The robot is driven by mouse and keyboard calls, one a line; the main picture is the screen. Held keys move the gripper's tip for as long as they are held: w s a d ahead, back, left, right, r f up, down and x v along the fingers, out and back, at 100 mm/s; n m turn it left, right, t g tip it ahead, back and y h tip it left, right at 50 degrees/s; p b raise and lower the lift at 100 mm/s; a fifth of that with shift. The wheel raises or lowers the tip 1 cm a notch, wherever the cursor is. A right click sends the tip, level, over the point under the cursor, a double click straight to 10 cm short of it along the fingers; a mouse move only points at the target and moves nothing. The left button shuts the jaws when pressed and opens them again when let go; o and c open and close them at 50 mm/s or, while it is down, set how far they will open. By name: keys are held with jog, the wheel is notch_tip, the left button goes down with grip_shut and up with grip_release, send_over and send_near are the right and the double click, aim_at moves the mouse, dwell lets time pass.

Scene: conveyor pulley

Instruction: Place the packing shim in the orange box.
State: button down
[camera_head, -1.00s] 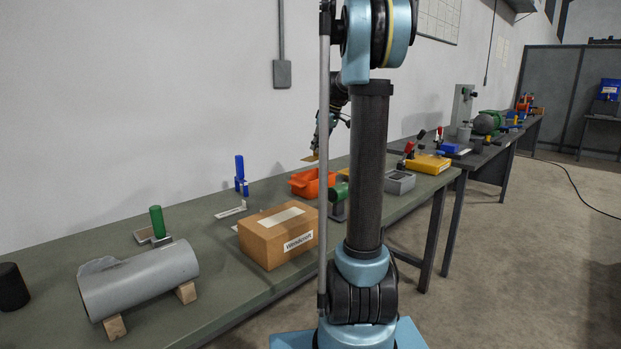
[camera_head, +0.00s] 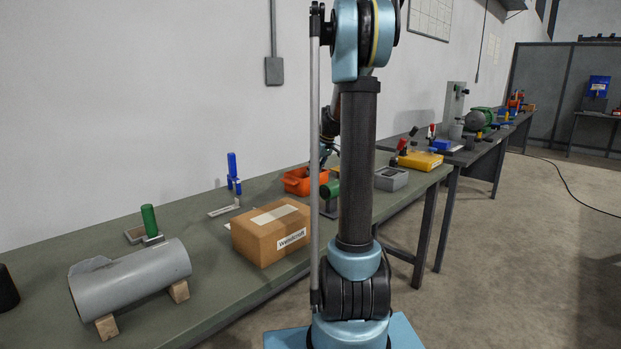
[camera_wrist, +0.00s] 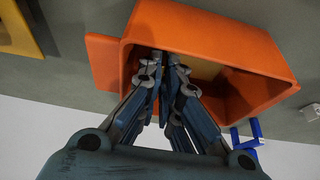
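The orange box (camera_head: 297,181) stands on the green-grey bench, partly hidden by my arm in the head view. In the wrist view the orange box (camera_wrist: 118,62) fills the top middle, with its open side facing my fingers. My gripper (camera_wrist: 166,58) reaches in over its rim, with the fingertips close together. The packing shim (camera_wrist: 205,68) is a thin tan plate, seen partly inside the box at the fingertips. The gripper appears shut on it. The fingers hide part of the shim, and contact with the box floor cannot be told.
A cardboard box (camera_head: 271,232), a grey pipe on wooden blocks (camera_head: 131,286) and a blue-handled tool (camera_head: 233,174) are on the bench. A green cylinder (camera_head: 330,190) and a grey bin (camera_head: 391,179) stand near the orange box. A yellow bin (camera_head: 420,160) is farther right.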

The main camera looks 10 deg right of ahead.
jog(key=shift+f, duration=0.7)
jog(key=c, duration=2.1)
grip_release()
jog(key=v, duration=1.2)
jog(key=shift+s, duration=0.1)
